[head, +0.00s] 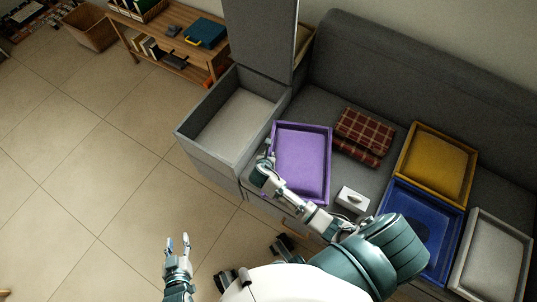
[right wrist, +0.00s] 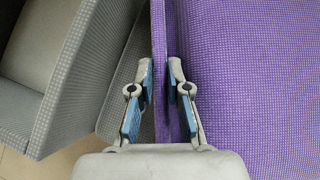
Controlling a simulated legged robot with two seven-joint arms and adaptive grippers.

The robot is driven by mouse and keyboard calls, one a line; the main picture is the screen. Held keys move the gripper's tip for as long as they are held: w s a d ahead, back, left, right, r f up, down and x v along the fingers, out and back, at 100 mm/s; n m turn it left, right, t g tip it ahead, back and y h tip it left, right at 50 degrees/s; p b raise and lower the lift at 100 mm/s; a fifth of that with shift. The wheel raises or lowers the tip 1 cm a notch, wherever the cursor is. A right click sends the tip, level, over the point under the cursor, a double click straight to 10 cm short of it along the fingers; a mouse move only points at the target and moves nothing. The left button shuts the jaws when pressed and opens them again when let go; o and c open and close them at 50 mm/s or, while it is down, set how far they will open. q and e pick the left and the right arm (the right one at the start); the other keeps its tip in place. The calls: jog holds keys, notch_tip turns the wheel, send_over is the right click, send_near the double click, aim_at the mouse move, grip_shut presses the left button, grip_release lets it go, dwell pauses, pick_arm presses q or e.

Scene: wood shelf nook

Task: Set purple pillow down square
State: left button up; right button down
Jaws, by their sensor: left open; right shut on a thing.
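The purple pillow (head: 303,160) lies on the grey sofa seat, beside the open storage box at its left. It has a raised rim and sits slightly tilted in the head view. My right gripper (head: 268,160) is at the pillow's left edge. In the right wrist view my right gripper (right wrist: 160,90) has its two fingers on either side of the rim of the purple pillow (right wrist: 245,80), shut on it. My left gripper (head: 178,244) is open and empty over the tiled floor, away from the sofa.
An open grey storage box (head: 190,133) with raised lid stands left of the pillow. A plaid blanket (head: 364,134), a tissue box (head: 351,200), and yellow (head: 440,138), blue (head: 393,232) and grey (head: 515,240) pillows lie right. A wooden shelf (head: 150,45) stands at the back left.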

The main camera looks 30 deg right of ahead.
jog(key=shift+a+r, duration=0.15)
jog(key=c, duration=1.1)
grip_release()
jog(key=shift+d, duration=0.25)
jog(key=shift+o, duration=0.2)
jog(key=shift+a, duration=0.1)
jog(key=shift+s+a, duration=0.1)
jog(key=shift+a, duration=0.05)
jog(key=v, duration=1.1)
jog(key=shift+s+r, duration=0.15)
jog(key=shift+s, duration=0.1)
jog(key=shift+a, duration=0.1)
